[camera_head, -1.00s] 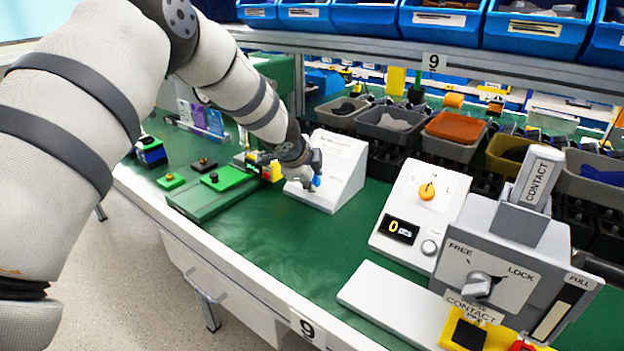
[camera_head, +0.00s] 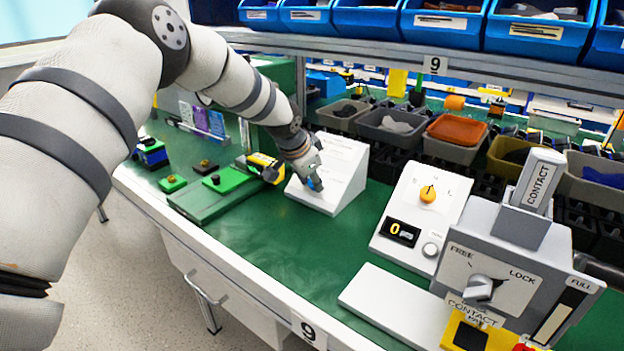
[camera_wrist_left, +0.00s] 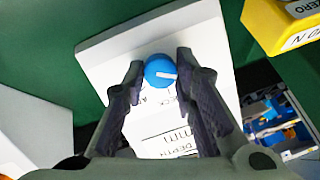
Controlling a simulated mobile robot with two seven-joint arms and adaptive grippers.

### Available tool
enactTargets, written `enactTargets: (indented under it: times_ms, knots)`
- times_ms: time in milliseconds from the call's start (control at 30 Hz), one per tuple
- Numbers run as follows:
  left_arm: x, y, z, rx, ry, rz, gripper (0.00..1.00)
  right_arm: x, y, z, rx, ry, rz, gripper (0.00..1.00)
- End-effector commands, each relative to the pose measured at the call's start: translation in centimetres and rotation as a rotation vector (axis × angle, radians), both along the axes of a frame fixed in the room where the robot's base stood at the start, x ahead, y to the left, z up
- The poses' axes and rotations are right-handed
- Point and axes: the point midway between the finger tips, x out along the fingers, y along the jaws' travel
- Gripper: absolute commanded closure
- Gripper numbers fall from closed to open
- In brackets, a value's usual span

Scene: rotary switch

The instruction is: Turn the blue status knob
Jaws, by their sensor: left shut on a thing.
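The blue knob (camera_wrist_left: 160,70) sits on the sloped face of a white box (camera_wrist_left: 98,52), with a white pointer line toward the right in the wrist view. In the head view the box (camera_head: 343,160) stands mid-table, and the knob (camera_head: 317,185) shows partly at the fingertips. My left gripper (camera_wrist_left: 160,66) has one finger on each side of the knob and is shut on it. In the head view the gripper (camera_head: 314,184) reaches down to the box from upper left. My right gripper is out of view.
A white panel with a yellow-orange knob (camera_head: 428,193) and a grey FREE/LOCK unit (camera_head: 490,275) stand to the right. A green block (camera_head: 210,193) and a yellow-black device (camera_head: 264,166) lie left of the box. Bins (camera_head: 440,25) line the back.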

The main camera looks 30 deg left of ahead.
Motion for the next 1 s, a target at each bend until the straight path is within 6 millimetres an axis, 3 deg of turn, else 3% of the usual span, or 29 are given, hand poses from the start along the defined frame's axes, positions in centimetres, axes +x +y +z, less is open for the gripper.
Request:
enactTargets:
  times_ms: [667, 700, 767, 1000]
  knots:
    - [0.0, 0.0, -0.06, -0.037, 0.003, 0.043, 1.0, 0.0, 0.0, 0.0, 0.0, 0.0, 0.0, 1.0]
    - [0.0, 0.0, -0.06, -0.037, 0.003, 0.043, 0.68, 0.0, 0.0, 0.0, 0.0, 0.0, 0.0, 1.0]
    - [0.0, 0.0, -0.06, -0.036, 0.003, 0.043, 0.54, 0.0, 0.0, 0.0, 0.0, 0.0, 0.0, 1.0]
    - [0.01, 0.01, -0.03, -0.035, 0.003, 0.042, 0.54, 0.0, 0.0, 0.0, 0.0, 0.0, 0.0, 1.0]
